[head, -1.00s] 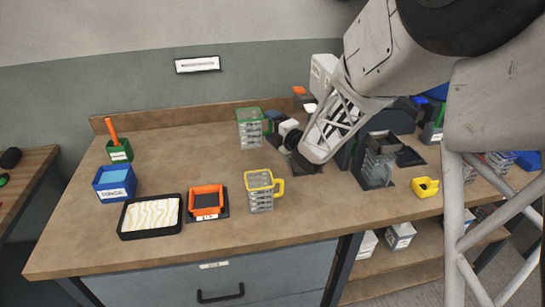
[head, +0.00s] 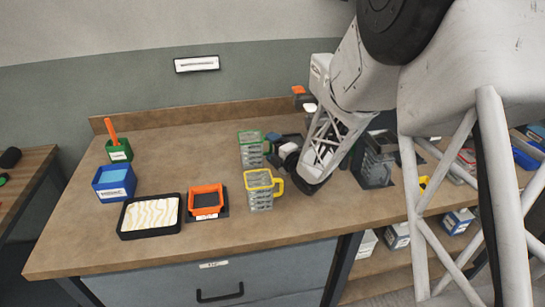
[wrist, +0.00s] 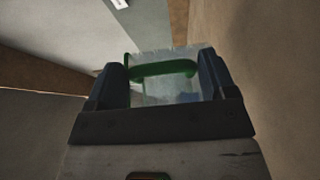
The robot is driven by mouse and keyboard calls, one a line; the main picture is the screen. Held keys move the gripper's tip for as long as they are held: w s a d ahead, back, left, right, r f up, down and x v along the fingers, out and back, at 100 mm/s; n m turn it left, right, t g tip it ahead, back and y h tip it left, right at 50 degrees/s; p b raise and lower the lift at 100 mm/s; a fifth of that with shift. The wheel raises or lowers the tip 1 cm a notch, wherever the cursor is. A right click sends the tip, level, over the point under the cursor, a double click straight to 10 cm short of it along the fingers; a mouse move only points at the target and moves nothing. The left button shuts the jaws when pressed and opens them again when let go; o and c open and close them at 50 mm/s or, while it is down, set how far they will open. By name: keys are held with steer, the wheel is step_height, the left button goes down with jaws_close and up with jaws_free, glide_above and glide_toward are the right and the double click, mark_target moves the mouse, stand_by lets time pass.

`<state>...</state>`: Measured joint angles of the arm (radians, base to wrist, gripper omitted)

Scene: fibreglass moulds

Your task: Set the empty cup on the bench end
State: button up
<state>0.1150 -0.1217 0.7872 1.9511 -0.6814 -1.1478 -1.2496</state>
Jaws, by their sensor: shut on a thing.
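A clear cup with a green rim and handle (head: 251,151) is at the middle of the bench (head: 180,170), left of my gripper (head: 274,151). My gripper is shut on this cup at its handle side. In the wrist view the green handle (wrist: 165,68) and clear wall of the cup lie between the fingers (wrist: 163,85). The cup looks upright; I cannot tell whether its base touches the bench. A clear cup with a yellow rim and handle (head: 259,192) stands just in front of it. The contents of both cups are unclear.
An orange-framed item (head: 206,201), a black tray with a white wavy surface (head: 150,216), a blue bin (head: 114,184) and a green holder with an orange stick (head: 119,150) stand on the left. Grey stands (head: 374,165) are right of my gripper.

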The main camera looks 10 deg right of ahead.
steer(key=shift+f, duration=1.75)
steer(key=shift+f, duration=0.15)
steer(key=o, duration=1.1)
steer(key=shift+c, duration=0.2)
steer(key=shift+s, duration=0.1)
steer(key=shift+s+d, duration=0.35)
steer(key=shift+s, duration=0.1)
steer(key=v, duration=1)
steer(key=shift+s, duration=0.4)
steer(key=shift+d+r, duration=0.1)
steer(key=shift+r, duration=0.2)
